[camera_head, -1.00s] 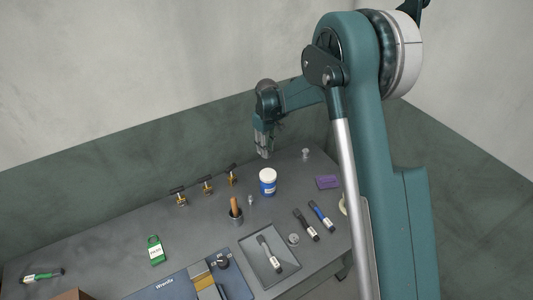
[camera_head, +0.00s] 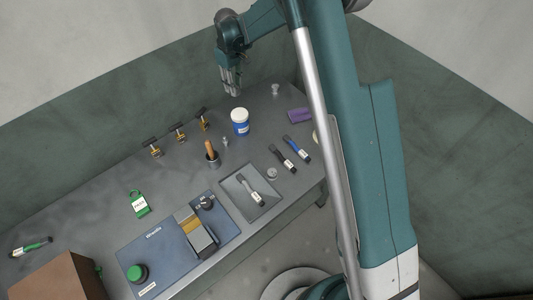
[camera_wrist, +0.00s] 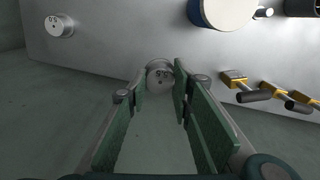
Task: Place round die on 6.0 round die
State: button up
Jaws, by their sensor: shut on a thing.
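My gripper (camera_wrist: 160,78) is shut on a small grey metal round die (camera_wrist: 159,74), which sits between its fingertips with a marked face showing; I cannot read the mark surely. In the head view my gripper (camera_head: 233,90) hangs at the back of the table, behind the white-lidded blue tub. A second round die (camera_wrist: 60,25) stands apart on the table, at the upper left of the wrist view; its mark looks like an upside-down 6.0. It also shows in the head view (camera_head: 275,89), right of my gripper.
The blue tub (camera_head: 240,122) stands close in front of my gripper. Several brass-coloured pieces with black handles (camera_head: 179,134) are to the left. A purple block (camera_head: 299,115), dark markers (camera_head: 283,158) and a tray (camera_head: 263,207) lie nearer. Table around the second die is clear.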

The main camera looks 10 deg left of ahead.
notch_tip(320, 180, up, 8)
jog(key=shift+f, duration=0.2)
jog(key=shift+s+d, duration=0.15)
jog(key=shift+s, duration=0.15)
jog(key=s+d+r+b, duration=0.1)
jog(key=s+d, duration=0.4)
jog(key=s, duration=0.3)
jog(key=s+d+r+b, duration=0.1)
jog(key=s+d, duration=0.3)
jog(key=s, duration=0.3)
jog(key=b, duration=0.1)
send_over(272, 172)
notch_tip(272, 172, down, 2)
jog(key=shift+m, duration=0.4)
jog(key=shift+f, duration=2.5)
jog(key=shift+f+b, duration=0.6)
jog(key=shift+f, duration=2.35)
jog(key=shift+f+b, duration=0.45)
jog(key=shift+f, duration=1.65)
